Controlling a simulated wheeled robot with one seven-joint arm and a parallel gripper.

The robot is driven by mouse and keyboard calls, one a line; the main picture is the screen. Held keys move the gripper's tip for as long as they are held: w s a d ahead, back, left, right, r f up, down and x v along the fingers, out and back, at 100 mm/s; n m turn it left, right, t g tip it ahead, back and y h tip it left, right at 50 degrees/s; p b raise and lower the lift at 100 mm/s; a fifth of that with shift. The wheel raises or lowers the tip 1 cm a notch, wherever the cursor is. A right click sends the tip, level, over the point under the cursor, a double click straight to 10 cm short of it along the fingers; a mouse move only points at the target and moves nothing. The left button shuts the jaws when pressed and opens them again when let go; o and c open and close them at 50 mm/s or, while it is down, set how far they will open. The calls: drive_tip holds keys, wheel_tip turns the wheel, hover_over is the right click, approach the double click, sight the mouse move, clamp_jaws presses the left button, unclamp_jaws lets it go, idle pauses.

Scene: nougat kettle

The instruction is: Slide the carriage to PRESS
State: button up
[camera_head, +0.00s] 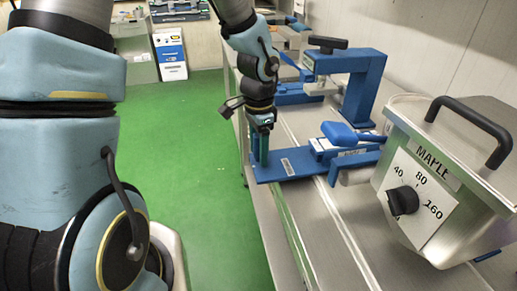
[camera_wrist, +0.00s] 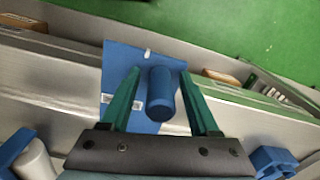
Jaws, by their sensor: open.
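The carriage appears to be the flat blue plate (camera_head: 290,167) with a white label, lying across the metal rail at the bench's near edge; this plate also shows in the wrist view (camera_wrist: 118,62). A blue cylindrical post (camera_wrist: 161,94) stands on it. My gripper (camera_head: 261,150) points down over the plate's left end. In the wrist view, my gripper's green fingers (camera_wrist: 160,75) are open on either side of the post, with a visible gap on each side. A white pointer mark shows at the plate's edge. I cannot read the labels, and PRESS is not legible.
A blue arched press frame (camera_head: 366,85) stands behind the plate. A blue rounded handle (camera_head: 345,134) is right of my gripper. A metal kettle box marked MAPLE (camera_head: 445,175) with a black dial stands at right. Open green floor (camera_head: 190,180) lies left of the bench.

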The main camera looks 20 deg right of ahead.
drive_tip(key=shift+c, duration=0.2)
clamp_jaws()
idle(0.3)
idle(1.0)
